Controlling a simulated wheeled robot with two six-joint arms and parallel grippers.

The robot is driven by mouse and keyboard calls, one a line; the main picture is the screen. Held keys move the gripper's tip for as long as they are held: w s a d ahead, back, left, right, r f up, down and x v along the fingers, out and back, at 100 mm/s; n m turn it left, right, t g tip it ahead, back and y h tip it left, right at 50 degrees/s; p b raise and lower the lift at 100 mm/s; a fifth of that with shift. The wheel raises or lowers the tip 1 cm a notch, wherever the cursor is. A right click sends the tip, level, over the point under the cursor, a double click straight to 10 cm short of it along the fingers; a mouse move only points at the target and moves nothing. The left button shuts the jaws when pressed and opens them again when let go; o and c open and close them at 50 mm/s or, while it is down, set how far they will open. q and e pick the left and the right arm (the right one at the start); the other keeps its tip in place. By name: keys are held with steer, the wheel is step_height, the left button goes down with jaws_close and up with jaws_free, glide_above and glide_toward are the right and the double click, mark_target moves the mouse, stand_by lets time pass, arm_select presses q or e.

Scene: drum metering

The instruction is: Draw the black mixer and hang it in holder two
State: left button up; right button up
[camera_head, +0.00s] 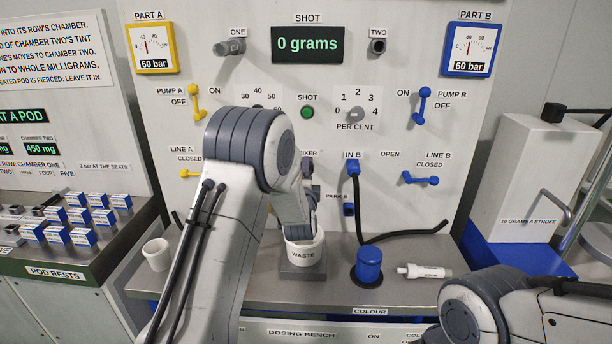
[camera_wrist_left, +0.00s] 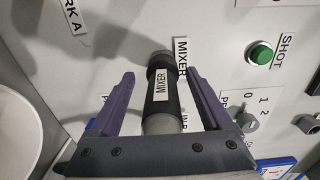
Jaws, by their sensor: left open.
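In the head view my left arm hides most of the mixer and gripper. Holder two (camera_head: 377,46) is a dark socket at the top of the panel, right of the display. Holder one (camera_head: 230,47), on the left, has a grey cylindrical piece. My right gripper is out of view.
A waste cup (camera_head: 304,252) stands below my left gripper. A white cup (camera_head: 157,254), a blue pot (camera_head: 369,264) and a white cartridge (camera_head: 425,271) are on the bench. A black hose (camera_head: 400,236) curves from IN B. Valve levers and a dial (camera_head: 355,114) protrude from the panel.

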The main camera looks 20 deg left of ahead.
arm_select(q)
steer(key=shift+w+a+r, duration=0.15)
steer(key=shift+w+r, duration=0.05)
steer(key=shift+r, duration=0.25)
steer(key=shift+w+a+r, duration=0.15)
steer(key=shift+r, duration=0.25)
jaws_close()
steer(key=shift+s+d+f, duration=0.2)
steer(key=shift+s, duration=0.25)
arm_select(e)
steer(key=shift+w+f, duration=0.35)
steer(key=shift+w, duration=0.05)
arm_select(q)
steer(key=shift+s, duration=0.15)
steer(key=shift+b+v, duration=0.45)
steer(key=shift+v, duration=0.9)
steer(key=shift+s+d+f, duration=0.2)
steer(key=shift+s+d, duration=0.15)
steer(key=shift+s, duration=0.4)
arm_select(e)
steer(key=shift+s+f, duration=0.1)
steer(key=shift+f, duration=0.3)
